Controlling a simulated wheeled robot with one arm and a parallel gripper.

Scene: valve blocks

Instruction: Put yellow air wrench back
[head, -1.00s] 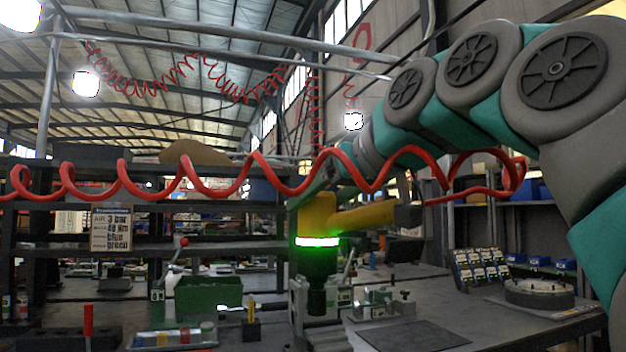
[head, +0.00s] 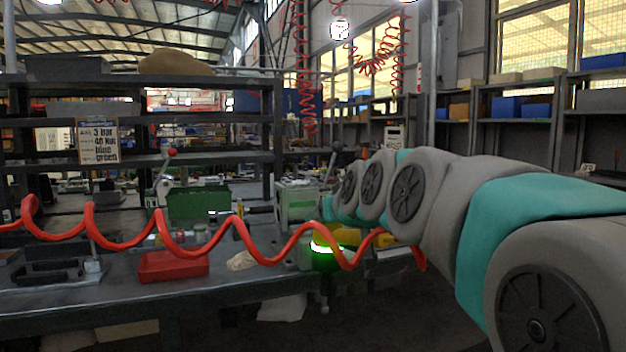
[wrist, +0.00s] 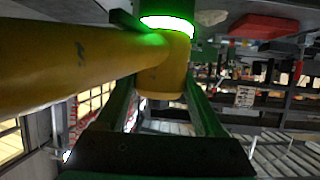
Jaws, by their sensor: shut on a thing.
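The yellow air wrench (head: 348,237) hangs from my arm near the centre of the head view, with a glowing green ring (head: 321,248) and a dark lower end. The red coiled hose (head: 200,252) passes across it. In the wrist view the wrench's yellow handle (wrist: 75,67) runs to the left, and its green ring (wrist: 167,23) glows at the top. My gripper (wrist: 162,84) is shut on the wrench's yellow body, a green finger on each side. In the head view my own arm and the hose hide most of the gripper.
A workbench (head: 110,295) lies to the left with a red tray (head: 173,266) and a green bin (head: 198,202). A pale machine block (head: 297,203) stands behind the wrench. Shelves (head: 490,130) line the right back. Open floor shows below the wrench.

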